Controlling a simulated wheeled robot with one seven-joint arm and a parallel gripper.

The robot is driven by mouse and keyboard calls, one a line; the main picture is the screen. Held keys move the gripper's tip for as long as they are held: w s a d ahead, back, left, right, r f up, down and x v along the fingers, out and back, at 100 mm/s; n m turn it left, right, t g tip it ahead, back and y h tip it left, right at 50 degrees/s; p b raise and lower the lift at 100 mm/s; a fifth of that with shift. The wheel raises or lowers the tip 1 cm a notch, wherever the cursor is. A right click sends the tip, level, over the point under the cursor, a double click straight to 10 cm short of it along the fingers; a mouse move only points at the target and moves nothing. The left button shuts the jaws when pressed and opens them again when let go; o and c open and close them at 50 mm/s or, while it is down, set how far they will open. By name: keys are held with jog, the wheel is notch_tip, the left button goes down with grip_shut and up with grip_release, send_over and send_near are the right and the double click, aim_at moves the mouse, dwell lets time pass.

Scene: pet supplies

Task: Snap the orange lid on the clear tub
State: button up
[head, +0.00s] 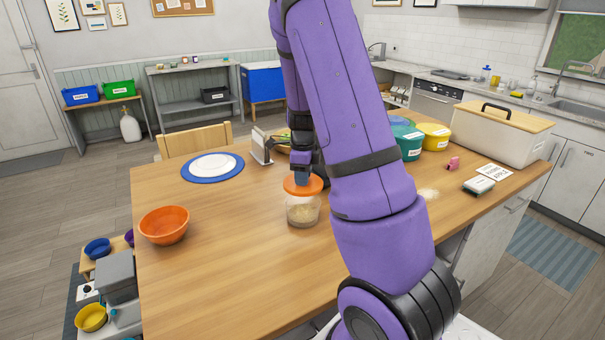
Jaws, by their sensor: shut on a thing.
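The clear tub (302,212) stands upright on the wooden table, with pale contents inside. The orange lid (302,186) is at the top of the tub, over its opening. I cannot tell whether the lid is seated on the rim or just above it. My gripper (302,177) points down and is shut on the orange lid from above. My purple arm hides part of the table to the right of the tub.
An orange bowl (164,225) stands at the left of the wooden table (225,270). A white plate on a blue mat (212,167) lies behind. A teal tub (408,143), a yellow tub (434,136) and a large bin (497,134) stand at the right.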

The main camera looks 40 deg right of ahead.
jog(key=shift+f, duration=2.65)
jog(key=shift+f, duration=0.15)
dwell(0.4)
jog(key=o, duration=1.4)
jog(key=shift+o, duration=0.2)
jog(key=shift+r, duration=3.5)
